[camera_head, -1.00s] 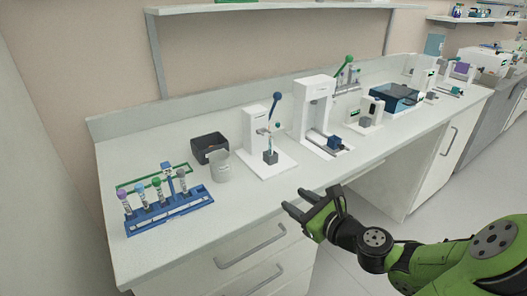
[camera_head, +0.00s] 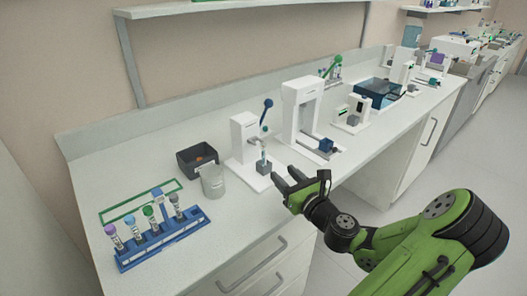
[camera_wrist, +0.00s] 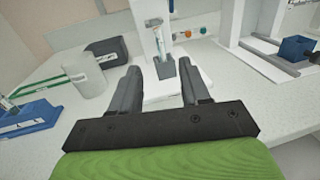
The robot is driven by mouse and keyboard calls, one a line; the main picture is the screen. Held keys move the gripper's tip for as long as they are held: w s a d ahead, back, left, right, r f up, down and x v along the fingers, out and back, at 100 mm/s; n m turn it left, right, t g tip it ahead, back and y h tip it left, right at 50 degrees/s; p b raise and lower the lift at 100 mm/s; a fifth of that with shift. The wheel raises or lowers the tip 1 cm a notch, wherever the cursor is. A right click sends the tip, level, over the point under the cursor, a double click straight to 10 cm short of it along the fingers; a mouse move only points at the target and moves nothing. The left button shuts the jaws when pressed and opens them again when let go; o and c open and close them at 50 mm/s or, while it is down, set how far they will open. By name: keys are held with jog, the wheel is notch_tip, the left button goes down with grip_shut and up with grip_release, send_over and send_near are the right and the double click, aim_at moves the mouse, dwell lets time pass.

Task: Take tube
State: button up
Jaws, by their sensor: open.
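Several capped tubes stand in a blue rack (camera_head: 165,241) at the left of the bench. They include a purple-capped tube (camera_head: 113,236), a green-capped tube (camera_head: 151,219) and a grey-capped tube (camera_head: 176,204). Another tube (camera_head: 263,160) stands in a small grey block (camera_head: 264,167) on the white device with the blue-knobbed lever (camera_head: 243,138). In the wrist view this tube (camera_wrist: 168,48) and its block (camera_wrist: 164,66) show ahead, between my fingertips in the picture. My gripper (camera_head: 287,179) is open and empty, apart from the tube, near the bench's front edge.
A grey cup (camera_head: 213,181) and a black bin (camera_head: 197,160) stand between the rack and the white device. A second white device (camera_head: 300,115) with a blue block and a dark blue box (camera_head: 378,94) stand to the right. The front-left bench surface is clear.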

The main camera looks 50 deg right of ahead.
aim_at(265, 156)
jog(key=b+x, duration=0.1)
jog(key=x, duration=0.8)
jog(key=shift+w+f, duration=0.15)
jog(key=shift+w, duration=0.1)
grip_shut()
